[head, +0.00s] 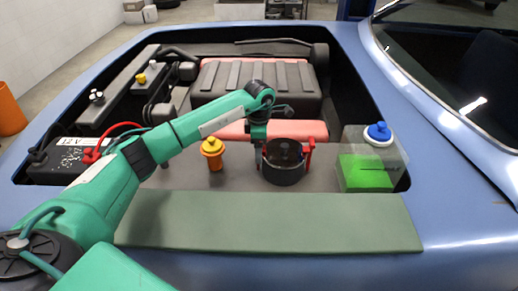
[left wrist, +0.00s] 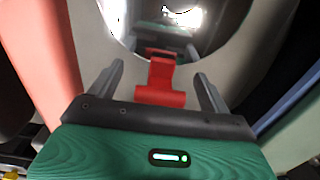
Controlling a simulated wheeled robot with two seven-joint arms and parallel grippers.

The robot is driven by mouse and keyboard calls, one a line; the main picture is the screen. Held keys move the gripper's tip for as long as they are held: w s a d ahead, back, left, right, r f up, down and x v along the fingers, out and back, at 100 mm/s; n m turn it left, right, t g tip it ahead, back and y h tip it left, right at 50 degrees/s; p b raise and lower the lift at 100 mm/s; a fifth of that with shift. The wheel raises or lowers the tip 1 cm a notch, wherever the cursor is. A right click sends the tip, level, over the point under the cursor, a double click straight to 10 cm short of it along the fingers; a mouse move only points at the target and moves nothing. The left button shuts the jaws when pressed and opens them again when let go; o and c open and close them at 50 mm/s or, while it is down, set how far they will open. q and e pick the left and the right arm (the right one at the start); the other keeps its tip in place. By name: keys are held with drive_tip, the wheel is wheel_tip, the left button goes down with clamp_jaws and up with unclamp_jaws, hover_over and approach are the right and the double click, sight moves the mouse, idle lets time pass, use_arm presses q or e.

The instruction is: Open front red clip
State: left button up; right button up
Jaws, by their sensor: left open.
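A dark round canister (head: 284,174) with a glossy lid stands in the engine bay in the head view. A red clip (head: 309,153) stands upright at its right side. My left gripper (head: 260,150) points down at the canister's left side. In the left wrist view a red clip (left wrist: 162,78) lies between the spread fingers of my left gripper (left wrist: 159,72), against the shiny round lid (left wrist: 165,35). Both fingers look apart from the clip, and the gripper is empty. I cannot tell which clip in the head view this is. My right gripper is not in view.
A yellow-capped bottle (head: 212,153) stands left of the canister, and a green-filled reservoir (head: 366,173) with a blue cap stands right. A green mat (head: 270,222) covers the front edge. A battery (head: 65,160) sits at left.

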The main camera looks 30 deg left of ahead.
use_arm(q)
drive_tip(key=shift+f, duration=1.05)
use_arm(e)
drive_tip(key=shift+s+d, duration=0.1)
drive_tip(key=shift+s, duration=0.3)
